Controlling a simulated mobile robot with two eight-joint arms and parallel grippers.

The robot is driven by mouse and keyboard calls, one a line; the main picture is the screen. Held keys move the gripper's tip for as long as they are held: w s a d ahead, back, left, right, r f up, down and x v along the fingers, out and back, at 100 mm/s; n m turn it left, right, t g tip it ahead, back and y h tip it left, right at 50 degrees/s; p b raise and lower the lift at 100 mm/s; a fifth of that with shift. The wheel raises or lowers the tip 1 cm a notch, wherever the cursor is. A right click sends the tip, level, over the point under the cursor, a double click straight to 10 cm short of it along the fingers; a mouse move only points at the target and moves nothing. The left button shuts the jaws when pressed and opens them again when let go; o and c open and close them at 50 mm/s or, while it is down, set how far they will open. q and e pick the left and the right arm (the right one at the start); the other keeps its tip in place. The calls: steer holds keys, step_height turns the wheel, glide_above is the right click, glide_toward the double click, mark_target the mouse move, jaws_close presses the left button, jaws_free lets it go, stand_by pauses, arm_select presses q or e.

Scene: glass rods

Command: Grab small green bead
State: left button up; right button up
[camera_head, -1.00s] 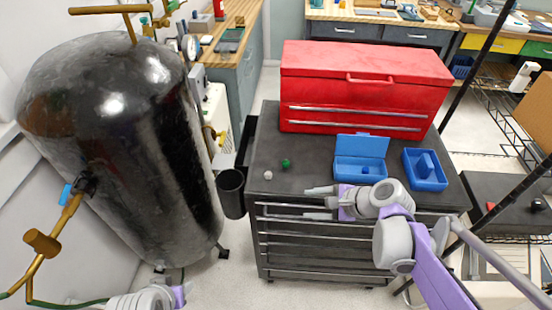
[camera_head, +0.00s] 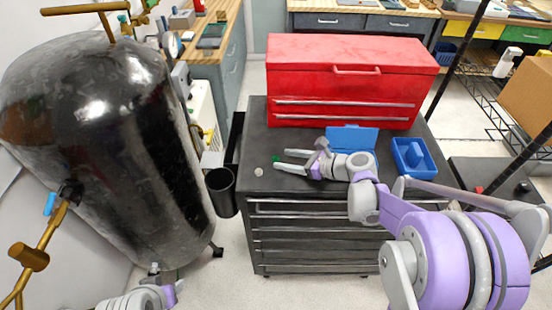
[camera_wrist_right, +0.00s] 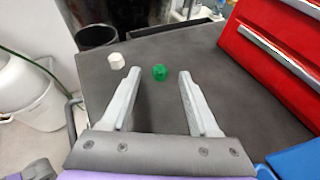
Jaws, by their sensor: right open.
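The small green bead (camera_wrist_right: 159,72) rests on the dark top of the tool cart. In the right wrist view it lies just beyond and between the open fingers of my right gripper (camera_wrist_right: 158,80), touching neither. In the head view the bead (camera_head: 276,158) is small and partly hidden beside the fingertips of the right gripper (camera_head: 279,160), which is open and empty over the cart top. A white bead (camera_wrist_right: 116,61) lies to its left; it also shows in the head view (camera_head: 258,172). My left gripper (camera_head: 160,270) is partly visible at the bottom left; its jaws are unclear.
A red toolbox (camera_head: 345,80) stands at the back of the cart (camera_head: 262,125). An open blue box (camera_head: 350,136) and a blue tray (camera_head: 427,170) lie to the right. A black bin (camera_head: 222,192) hangs at the cart's left, near a large black tank (camera_head: 100,140).

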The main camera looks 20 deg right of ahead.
mark_target(275, 157)
steer(key=shift+x, duration=1.6)
steer(key=shift+r, duration=0.1)
jaws_close()
